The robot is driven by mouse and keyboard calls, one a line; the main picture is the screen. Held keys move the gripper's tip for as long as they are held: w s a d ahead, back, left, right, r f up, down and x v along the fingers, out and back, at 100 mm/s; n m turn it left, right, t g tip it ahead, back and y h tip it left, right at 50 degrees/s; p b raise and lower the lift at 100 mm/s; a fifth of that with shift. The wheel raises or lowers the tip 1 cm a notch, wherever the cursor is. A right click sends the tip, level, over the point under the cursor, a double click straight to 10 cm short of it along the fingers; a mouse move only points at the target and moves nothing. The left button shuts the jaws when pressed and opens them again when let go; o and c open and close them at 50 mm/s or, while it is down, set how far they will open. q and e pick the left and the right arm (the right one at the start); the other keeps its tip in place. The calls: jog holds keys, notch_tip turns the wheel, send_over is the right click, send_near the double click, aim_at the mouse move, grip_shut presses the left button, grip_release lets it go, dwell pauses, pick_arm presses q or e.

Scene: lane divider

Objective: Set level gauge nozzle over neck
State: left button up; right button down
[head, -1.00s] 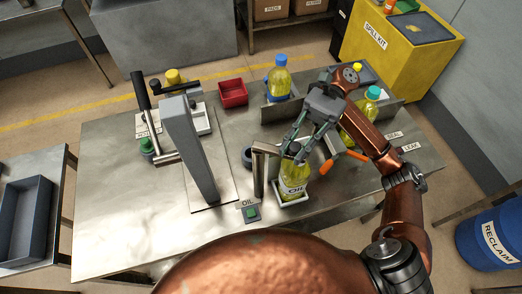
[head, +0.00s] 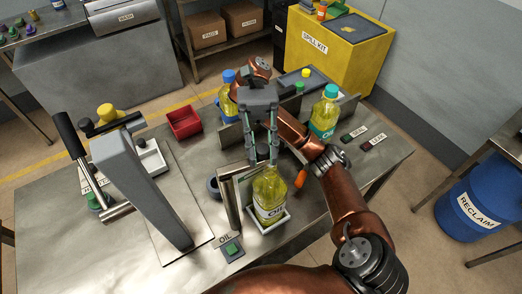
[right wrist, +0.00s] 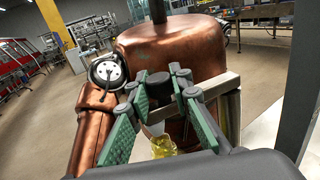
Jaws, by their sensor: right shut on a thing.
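The oil bottle (head: 268,192), clear with yellow oil, stands upright in a small white tray beside a metal bracket (head: 229,200). My right gripper (head: 262,150) points down above the bottle, its fingers closed on a small dark round piece, seemingly the level gauge nozzle (head: 263,153). The nozzle also shows between the green finger pads in the right wrist view (right wrist: 187,92), with the bottle (right wrist: 163,147) below it. The nozzle is at or just above the neck; I cannot tell whether they touch. My left gripper is in neither view.
A grey lever press (head: 145,190) stands left of the bracket. A red bin (head: 184,122), a blue-capped bottle (head: 226,95) and a teal-capped bottle (head: 325,112) stand farther back. An orange-handled thing (head: 300,179) lies close right of the bottle.

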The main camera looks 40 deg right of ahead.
jog(key=c, duration=2.2)
grip_release()
jog(key=o, duration=0.5)
jog(key=shift+r, duration=0.15)
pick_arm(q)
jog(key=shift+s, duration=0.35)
pick_arm(e)
notch_tip(320, 180, up, 10)
jog(key=shift+f, duration=0.15)
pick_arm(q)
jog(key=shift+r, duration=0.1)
